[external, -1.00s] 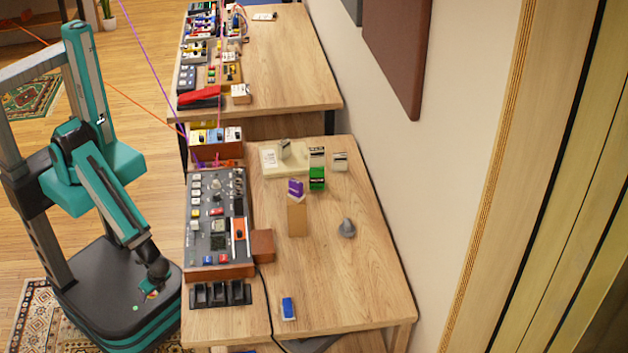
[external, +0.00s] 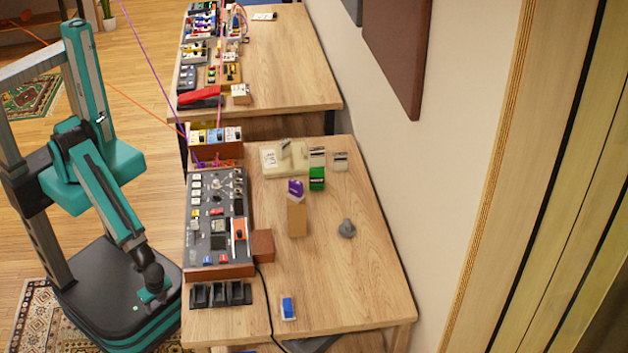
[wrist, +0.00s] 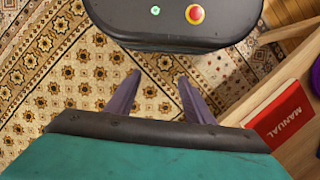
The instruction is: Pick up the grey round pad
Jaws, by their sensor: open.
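No flat grey round pad stands out clearly in these views. A small grey round piece with a raised, pointed top (external: 346,229) sits on the right part of the near wooden table (external: 340,285) in the external view; I cannot tell if it is the pad. My gripper (wrist: 158,95) is open and empty in the wrist view, its two dark fingers apart above a patterned rug. In the external view my gripper hangs low over my base, left of the table and well away from the grey piece.
A mixer-like panel (external: 217,225) covers the table's left side. A wooden block with a purple-topped item (external: 296,190), a green box (external: 317,178) and a blue-and-white item (external: 288,308) stand nearby. A red manual (wrist: 284,118) shows in the wrist view. The table's front right is clear.

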